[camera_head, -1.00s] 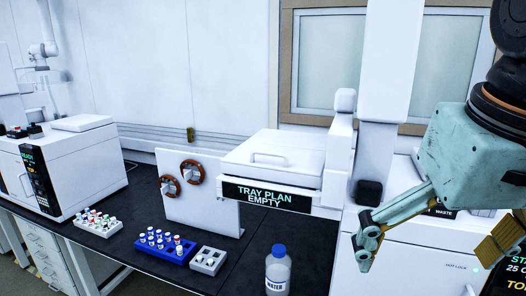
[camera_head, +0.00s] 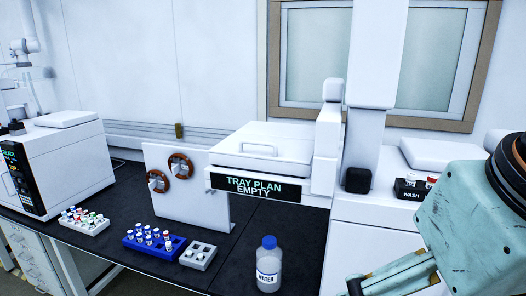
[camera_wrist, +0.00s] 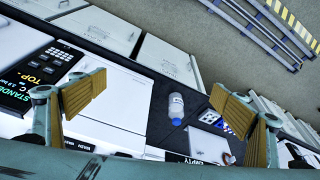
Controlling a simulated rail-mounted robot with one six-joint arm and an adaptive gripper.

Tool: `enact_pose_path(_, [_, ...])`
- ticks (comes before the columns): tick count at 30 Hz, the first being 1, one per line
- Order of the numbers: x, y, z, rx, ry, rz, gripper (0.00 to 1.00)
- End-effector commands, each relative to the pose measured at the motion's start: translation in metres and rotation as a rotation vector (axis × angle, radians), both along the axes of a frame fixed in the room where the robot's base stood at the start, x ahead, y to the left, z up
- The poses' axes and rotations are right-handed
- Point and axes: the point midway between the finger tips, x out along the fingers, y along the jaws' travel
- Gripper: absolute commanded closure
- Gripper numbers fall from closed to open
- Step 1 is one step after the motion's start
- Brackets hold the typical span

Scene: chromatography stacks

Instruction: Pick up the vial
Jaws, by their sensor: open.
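Several small capped vials stand in the blue rack (camera_head: 154,246) on the black bench, and more stand in the white rack (camera_head: 84,222) to its left. A grey rack (camera_head: 198,256) right of the blue one holds a few pale vials. I cannot tell which vial is meant. My gripper (camera_wrist: 165,103) is open and empty in the wrist view, its two ridged tan finger pads wide apart. In the head view it is at the lower right, its fingertips largely cut off by the bottom edge, well right of the racks.
A blue-capped water bottle (camera_head: 269,267) stands upright right of the grey rack; it also shows in the wrist view (camera_wrist: 175,106). A white instrument with a "TRAY PLAN EMPTY" sign (camera_head: 254,187) overhangs the bench. A wash block (camera_head: 412,188) with vials sits on the right-hand unit.

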Motion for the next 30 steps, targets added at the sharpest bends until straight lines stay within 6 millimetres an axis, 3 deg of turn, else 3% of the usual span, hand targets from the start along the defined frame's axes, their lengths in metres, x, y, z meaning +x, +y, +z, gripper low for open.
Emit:
enact_pose_path(2, [0.0001, 0.0000, 0.0000, 0.000, 0.000, 0.000, 0.15])
enact_pose_path(19, [0.0001, -0.0001, 0.0000, 0.000, 0.000, 0.000, 0.67])
enact_pose_path(30, [0.0011, -0.0003, 0.0013, 0.002, 0.001, -0.005, 0.69])
